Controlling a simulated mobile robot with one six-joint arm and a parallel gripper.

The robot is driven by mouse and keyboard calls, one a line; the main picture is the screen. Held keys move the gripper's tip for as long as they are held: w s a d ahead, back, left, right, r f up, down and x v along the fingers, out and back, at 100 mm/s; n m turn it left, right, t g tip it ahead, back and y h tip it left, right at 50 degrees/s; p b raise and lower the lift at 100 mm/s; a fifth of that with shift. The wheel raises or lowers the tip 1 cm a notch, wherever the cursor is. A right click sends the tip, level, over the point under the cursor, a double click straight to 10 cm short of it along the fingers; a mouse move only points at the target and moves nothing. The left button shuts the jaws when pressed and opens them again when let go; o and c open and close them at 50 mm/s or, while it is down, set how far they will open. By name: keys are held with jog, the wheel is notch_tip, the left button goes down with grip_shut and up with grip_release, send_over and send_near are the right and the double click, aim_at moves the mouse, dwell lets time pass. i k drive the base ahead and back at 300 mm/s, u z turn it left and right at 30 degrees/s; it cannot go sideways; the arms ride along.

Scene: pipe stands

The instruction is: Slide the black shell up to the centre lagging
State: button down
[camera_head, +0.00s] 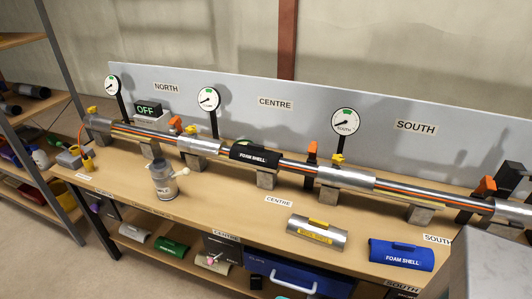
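The black shell (255,156), labelled FOAM SHELL, sits on the pipe in the centre stretch, behind the CENTRE label on the bench. A silver lagging sleeve (200,146) is close to its left end; I cannot tell whether they touch. To its right, bare pipe with an orange stripe (298,167) runs to another silver lagging sleeve (346,177). I cannot tell which sleeve is the centre lagging. My gripper is not in view, and nothing is seen holding the shell.
Orange levers (312,150), yellow valves and gauges (345,122) rise along the pipe. A grey canister (163,180), a silver shell with a yellow strip (317,232) and a blue foam shell (401,254) stand on the bench (235,203). Shelving is at left.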

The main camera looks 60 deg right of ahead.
aim_at(252, 154)
jog(key=z, duration=1.2)
jog(key=k, duration=0.95)
jog(key=i, duration=0.95)
jog(key=z, duration=0.1)
